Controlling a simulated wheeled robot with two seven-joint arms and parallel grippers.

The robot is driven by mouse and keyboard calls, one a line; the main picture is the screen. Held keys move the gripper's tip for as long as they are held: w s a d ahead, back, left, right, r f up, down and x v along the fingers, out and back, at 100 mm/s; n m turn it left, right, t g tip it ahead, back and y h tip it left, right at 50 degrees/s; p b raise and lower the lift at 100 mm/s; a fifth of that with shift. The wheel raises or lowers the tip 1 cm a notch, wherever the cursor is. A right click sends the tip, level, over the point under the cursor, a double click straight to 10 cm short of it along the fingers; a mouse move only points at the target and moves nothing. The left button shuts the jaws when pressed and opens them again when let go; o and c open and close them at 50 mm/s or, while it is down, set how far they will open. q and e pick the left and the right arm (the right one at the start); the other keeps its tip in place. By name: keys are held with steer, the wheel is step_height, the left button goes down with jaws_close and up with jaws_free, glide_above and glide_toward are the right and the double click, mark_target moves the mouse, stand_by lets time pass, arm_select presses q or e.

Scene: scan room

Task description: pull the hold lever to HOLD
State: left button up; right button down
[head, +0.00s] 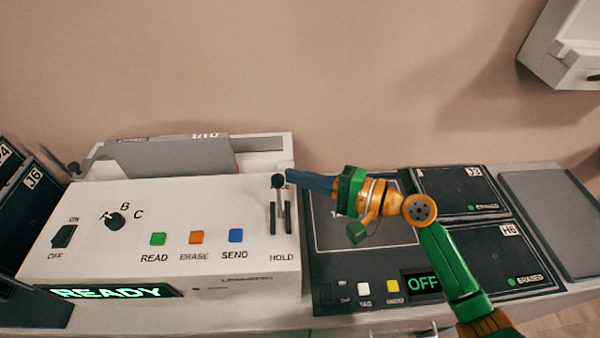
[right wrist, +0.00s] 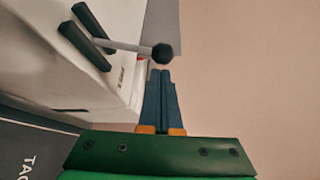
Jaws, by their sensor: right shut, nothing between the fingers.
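The hold lever (head: 278,182) is a thin rod with a round black knob between two dark guides, above the HOLD label on the white scanner (head: 190,272). The knob is at the upper end of the guides. In the right wrist view the lever's knob (right wrist: 162,54) is just beyond my fingertips. My right gripper (head: 289,177) is shut and empty, its blue fingers pointing left close beside the knob. I cannot tell whether they touch it. The shut fingers also show in the right wrist view (right wrist: 160,74). My left gripper is not in view.
The scanner has an ON/OFF switch (head: 63,236), an A/B/C dial (head: 115,221), coloured buttons and a READY display (head: 112,292). A dark panel with an OFF display (head: 422,283) lies under my right arm. Cassettes H6 (head: 500,255) and J3 (head: 455,192) lie to the right.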

steer(key=s+n+t+y+b, duration=0.1)
steer(key=s+n+y+b, duration=0.3)
steer(key=b, duration=1.2)
steer(key=s+n, duration=0.2)
steer(key=n, duration=0.2)
steer(key=shift+r+t, duration=0.3)
steer(key=shift+r, duration=0.1)
